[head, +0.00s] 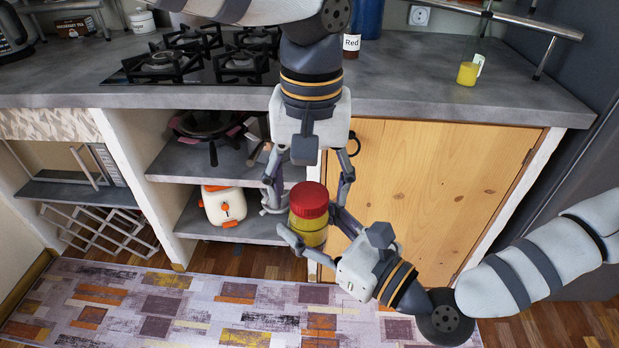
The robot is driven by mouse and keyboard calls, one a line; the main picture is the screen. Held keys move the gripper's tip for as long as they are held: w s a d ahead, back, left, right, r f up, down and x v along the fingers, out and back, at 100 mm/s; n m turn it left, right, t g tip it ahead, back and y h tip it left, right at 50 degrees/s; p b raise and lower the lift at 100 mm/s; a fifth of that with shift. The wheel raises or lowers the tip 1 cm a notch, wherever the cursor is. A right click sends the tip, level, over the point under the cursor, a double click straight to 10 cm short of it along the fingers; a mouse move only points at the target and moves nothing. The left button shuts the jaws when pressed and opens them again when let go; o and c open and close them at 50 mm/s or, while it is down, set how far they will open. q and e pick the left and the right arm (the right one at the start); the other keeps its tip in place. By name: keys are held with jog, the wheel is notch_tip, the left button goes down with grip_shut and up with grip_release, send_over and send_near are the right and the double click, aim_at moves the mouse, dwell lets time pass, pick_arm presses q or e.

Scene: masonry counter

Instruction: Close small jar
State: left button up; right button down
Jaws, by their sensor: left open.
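The small jar (308,231) has a yellow body and is held upright in the air in front of the counter. Its red lid (310,197) sits on top of the body; I cannot tell whether it is screwed tight. My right gripper (314,228) comes in from the lower right and is shut on the jar body. My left gripper (308,201) points down from above, open, with its fingers on either side of the lid and apart from it. The far sides of the jar are hidden.
Below are open shelves with a white-orange appliance (223,205) and a wooden cupboard door (440,190). A patterned rug (180,310) covers the floor.

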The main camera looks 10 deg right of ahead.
pick_arm(q)
jog(key=c, duration=1.2)
jog(key=m, duration=0.7)
jog(key=shift+c, duration=0.2)
jog(key=m, duration=0.5)
jog(key=o, duration=1.4)
notch_tip(320, 180, up, 12)
jog(key=shift+d, duration=0.1)
